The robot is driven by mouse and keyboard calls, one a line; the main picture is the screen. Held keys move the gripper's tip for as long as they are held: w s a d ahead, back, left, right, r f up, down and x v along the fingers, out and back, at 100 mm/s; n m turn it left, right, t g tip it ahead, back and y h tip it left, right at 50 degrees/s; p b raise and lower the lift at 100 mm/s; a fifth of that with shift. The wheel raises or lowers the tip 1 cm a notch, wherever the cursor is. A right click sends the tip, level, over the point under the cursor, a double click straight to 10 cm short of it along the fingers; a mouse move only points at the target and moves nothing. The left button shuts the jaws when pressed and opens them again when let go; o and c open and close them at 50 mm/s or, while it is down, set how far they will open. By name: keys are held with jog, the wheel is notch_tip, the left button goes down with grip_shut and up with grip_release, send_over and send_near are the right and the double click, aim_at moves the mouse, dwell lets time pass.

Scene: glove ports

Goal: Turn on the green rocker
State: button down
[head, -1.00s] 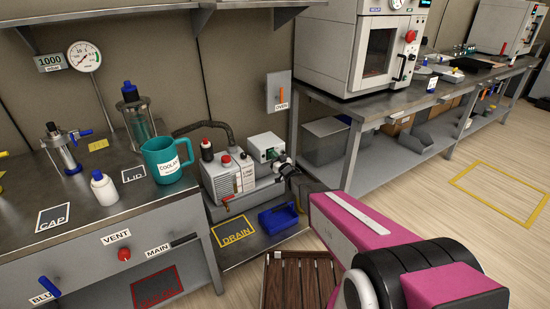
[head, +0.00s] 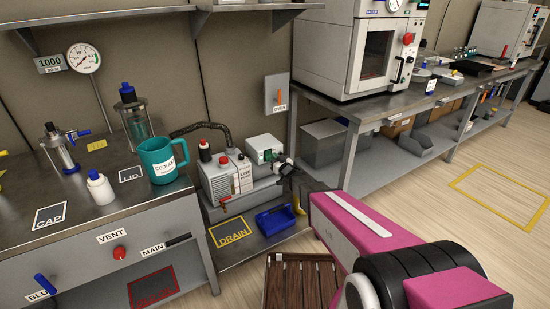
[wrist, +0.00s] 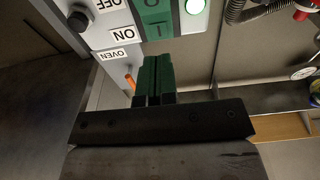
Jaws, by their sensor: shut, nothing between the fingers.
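The green rocker (wrist: 157,22) shows at the top of the wrist view, on a pale panel, cut off by the frame edge. Its I end lies beside the ON label (wrist: 122,38), its O end beside the OFF label (wrist: 107,4). Which end is pressed in is not clear. My gripper (wrist: 153,62) is shut and empty, its dark green fingertips just short of the I end in the picture; contact cannot be told. In the head view a white box with a green front (head: 264,150) stands behind my wrist (head: 287,168), which hides part of it.
A round pale-green lamp (wrist: 195,6) looks lit beside the rocker. An OVEN switch box (head: 277,96) with an orange lever hangs on the wall. A pump (head: 225,178) and a blue tray (head: 276,219) sit low nearby. A dark hose (wrist: 255,10) lies right in the wrist view.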

jog(key=s+d+r, duration=0.2)
jog(key=s+d, duration=0.4)
jog(key=s, duration=0.2)
jog(key=shift+s, duration=0.4)
jog(key=shift+r, duration=0.1)
jog(key=s+d+f+m+g+h, duration=0.1)
jog(key=s+d+m+g+h, duration=0.2)
jog(key=d+h, duration=0.4)
jog(key=s+d+f+m+g+h, duration=0.1)
jog(key=s+d+m+g+h, duration=0.25)
jog(key=d, duration=0.45)
jog(key=s+d+r+g, duration=0.1)
jog(key=s+d+g, duration=0.2)
jog(key=s+g, duration=0.6)
jog(key=s, duration=0.8)
jog(key=shift+d, duration=0.2)
